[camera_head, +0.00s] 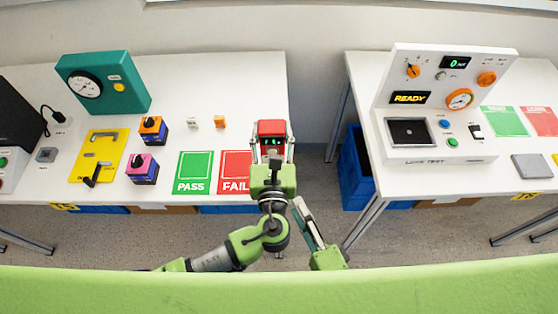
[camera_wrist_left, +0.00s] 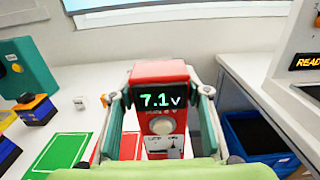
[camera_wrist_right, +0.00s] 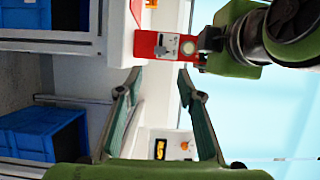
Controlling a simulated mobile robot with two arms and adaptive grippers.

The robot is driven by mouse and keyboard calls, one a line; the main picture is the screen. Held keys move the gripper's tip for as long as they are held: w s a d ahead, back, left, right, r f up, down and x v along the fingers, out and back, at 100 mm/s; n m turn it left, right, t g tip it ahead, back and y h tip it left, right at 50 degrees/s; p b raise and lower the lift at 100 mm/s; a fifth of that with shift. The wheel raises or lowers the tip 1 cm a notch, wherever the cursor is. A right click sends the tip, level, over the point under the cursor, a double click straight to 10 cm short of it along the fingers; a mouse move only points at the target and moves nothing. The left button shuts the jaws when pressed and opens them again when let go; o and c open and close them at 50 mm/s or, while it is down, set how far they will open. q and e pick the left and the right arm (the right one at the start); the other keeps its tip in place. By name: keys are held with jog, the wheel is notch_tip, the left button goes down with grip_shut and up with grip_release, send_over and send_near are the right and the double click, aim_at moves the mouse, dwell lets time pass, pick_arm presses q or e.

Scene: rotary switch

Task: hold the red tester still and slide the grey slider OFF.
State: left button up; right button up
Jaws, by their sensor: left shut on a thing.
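The red tester (camera_head: 272,128) is held upright between the fingers of my left gripper (camera_head: 273,150), at the right end of the left table. In the left wrist view the tester (camera_wrist_left: 160,73) shows a green 7.1 V display, a round pale knob and a white switch plate (camera_wrist_left: 158,143) partly cut off by the gripper body. In the right wrist view the grey slider (camera_wrist_right: 160,50) sits on the white plate of the tester. My right gripper (camera_wrist_right: 159,73) is open and empty, below the tester and apart from it, in front of the table edge in the head view.
The green PASS mat (camera_head: 193,172) and red FAIL mat (camera_head: 235,172) lie left of the tester. A second table with a white test console (camera_head: 440,100) stands to the right. A blue bin (camera_head: 358,180) is below, past the floor gap between the tables.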

jog(key=x, duration=1.1)
jog(key=shift+w+a, duration=0.1)
jog(key=shift+w, duration=0.2)
